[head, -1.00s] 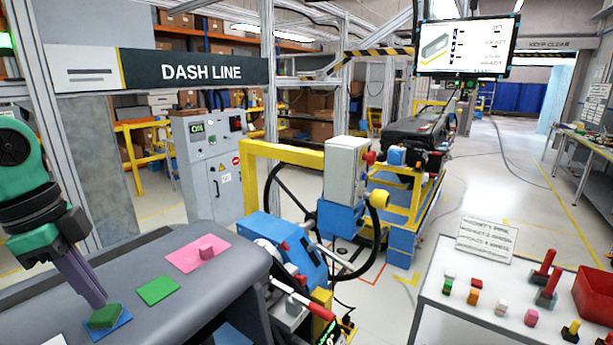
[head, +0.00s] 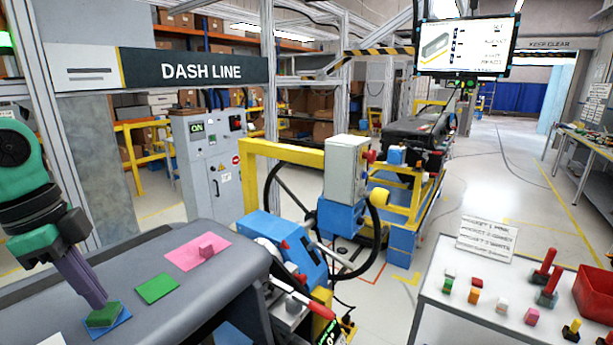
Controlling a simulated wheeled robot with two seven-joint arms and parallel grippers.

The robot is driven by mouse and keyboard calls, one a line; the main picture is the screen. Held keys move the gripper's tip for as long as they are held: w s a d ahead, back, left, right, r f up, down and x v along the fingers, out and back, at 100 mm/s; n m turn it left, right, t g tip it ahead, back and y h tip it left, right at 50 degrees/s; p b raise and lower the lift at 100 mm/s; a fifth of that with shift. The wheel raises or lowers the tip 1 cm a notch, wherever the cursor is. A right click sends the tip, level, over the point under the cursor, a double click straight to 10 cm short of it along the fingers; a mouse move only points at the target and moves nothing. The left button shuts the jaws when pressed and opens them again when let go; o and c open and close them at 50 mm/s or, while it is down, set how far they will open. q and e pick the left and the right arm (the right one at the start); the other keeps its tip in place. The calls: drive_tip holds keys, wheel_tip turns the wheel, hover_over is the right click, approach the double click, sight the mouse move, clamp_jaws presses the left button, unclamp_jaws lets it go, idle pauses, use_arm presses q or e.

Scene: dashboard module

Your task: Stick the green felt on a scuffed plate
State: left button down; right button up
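The green felt (head: 104,317) is a small thick green block. It lies on or just over a blue plate (head: 122,327) on the grey dashboard surface at the lower left. My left gripper (head: 98,304) points down at it with purple fingers. The fingertips are at the top of the felt and look closed on it; their far side is hidden. A flat green plate (head: 157,289) lies to the right of the blue one. A pink plate (head: 184,262) with a small pink block (head: 206,251) on it lies farther back. Scuffs are too small to make out. My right gripper is not visible.
A white piece (head: 45,340) is cut off at the bottom left edge. A blue machine (head: 285,245) with a red-tipped lever stands right of the dashboard. A white table (head: 465,312) at the right bears several small coloured blocks, stamps and a red bin (head: 595,292).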

sight(101, 311)
use_arm(q)
drive_tip(key=shift+s+f+b, duration=0.1)
drive_tip(key=shift+f+b, duration=0.35)
drive_tip(key=shift+f, duration=0.25)
idle(0.6)
wheel_tip(101, 311, up, 8)
drive_tip(key=p, duration=0.7)
drive_tip(key=shift+r, duration=0.1)
